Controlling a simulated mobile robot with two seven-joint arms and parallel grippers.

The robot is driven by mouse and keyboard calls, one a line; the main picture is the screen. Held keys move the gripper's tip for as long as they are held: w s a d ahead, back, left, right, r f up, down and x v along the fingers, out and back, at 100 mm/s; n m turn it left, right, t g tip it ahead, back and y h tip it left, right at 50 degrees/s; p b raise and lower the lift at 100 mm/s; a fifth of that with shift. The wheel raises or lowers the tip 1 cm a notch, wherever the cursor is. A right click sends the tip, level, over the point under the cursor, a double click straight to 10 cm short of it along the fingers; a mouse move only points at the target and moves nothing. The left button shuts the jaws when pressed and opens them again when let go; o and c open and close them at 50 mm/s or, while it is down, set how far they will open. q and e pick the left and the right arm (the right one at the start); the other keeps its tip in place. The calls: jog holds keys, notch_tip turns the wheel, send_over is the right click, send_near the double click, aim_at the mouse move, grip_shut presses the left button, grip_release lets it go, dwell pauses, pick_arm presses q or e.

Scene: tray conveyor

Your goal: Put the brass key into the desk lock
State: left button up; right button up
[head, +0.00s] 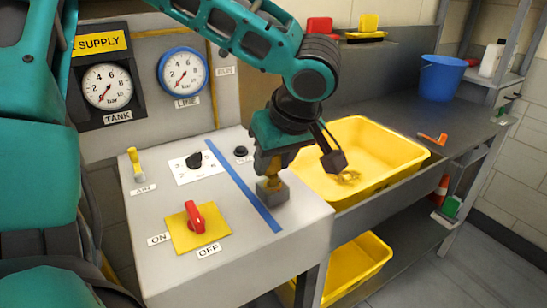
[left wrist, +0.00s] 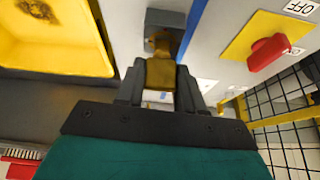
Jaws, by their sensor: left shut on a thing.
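The desk lock is a small grey block (head: 272,191) on the right part of the light grey desk top, beyond the blue stripe. My left gripper (head: 270,174) points down just above it, shut on the brass key (head: 271,183). In the left wrist view the wide brass head of the key (left wrist: 160,73) is between the fingers (left wrist: 160,88), and its narrower end meets the grey lock block (left wrist: 166,21). The key appears upright at the lock; how deep it sits, I cannot tell. My right gripper is not in view.
A red switch (head: 195,217) on a yellow plate, a black knob (head: 194,160) and a yellow-handled lever (head: 135,162) share the desk top. A yellow tray (head: 399,156) stands right of the lock. Two gauges are behind. A blue bucket (head: 441,78) is farther right.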

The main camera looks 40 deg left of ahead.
pick_arm(q)
jog(key=shift+f+b, duration=0.9)
jog(key=shift+f, duration=0.15)
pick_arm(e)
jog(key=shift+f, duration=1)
pick_arm(q)
jog(key=o, duration=1.1)
jog(key=shift+r, duration=0.1)
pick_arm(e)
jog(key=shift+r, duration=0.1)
pick_arm(q)
jog(key=shift+d+r, duration=0.15)
jog(key=shift+r, duration=0.25)
jog(key=p+v, duration=0.2)
jog(key=v, duration=1)
jog(key=shift+d, duration=0.1)
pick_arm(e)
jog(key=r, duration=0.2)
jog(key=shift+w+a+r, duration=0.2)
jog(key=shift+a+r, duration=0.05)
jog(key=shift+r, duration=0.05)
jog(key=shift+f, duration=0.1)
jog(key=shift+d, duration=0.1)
